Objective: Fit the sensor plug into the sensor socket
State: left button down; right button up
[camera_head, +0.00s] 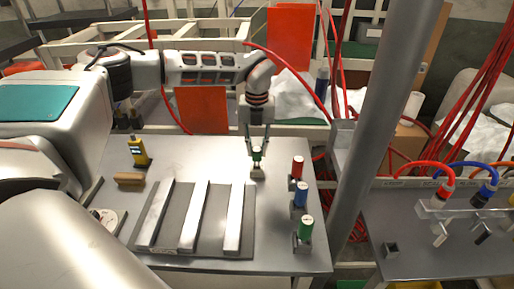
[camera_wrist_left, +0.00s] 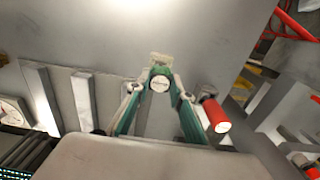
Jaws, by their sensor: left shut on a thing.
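My left gripper (camera_head: 257,150) points down over the back right of the grey table. It is shut on a dark green plug (camera_head: 257,156) with a round white label on top. The plug also shows between the fingers in the left wrist view (camera_wrist_left: 160,82). A small pale block (camera_wrist_left: 161,60) sits right by the plug; I cannot tell whether the plug is seated in it. The label is too small to read. On the right bench, a clear bar (camera_head: 462,211) has red and blue cabled connectors in it. I cannot tell which socket is the sensor one. My right gripper is not in view.
Red (camera_head: 297,167), blue (camera_head: 301,194) and green (camera_head: 305,228) cylinders stand in holders along the table's right edge. A grey plate (camera_head: 215,240) with metal bars lies in front. A thick grey post (camera_head: 375,130) rises between table and right bench (camera_head: 420,262). A yellow device (camera_head: 138,151) stands back left.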

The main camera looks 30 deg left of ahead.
aim_at(257, 149)
pick_arm(q)
jog(key=shift+r+p, duration=0.4)
jog(key=shift+r, duration=0.6)
jog(key=shift+r, duration=1.5)
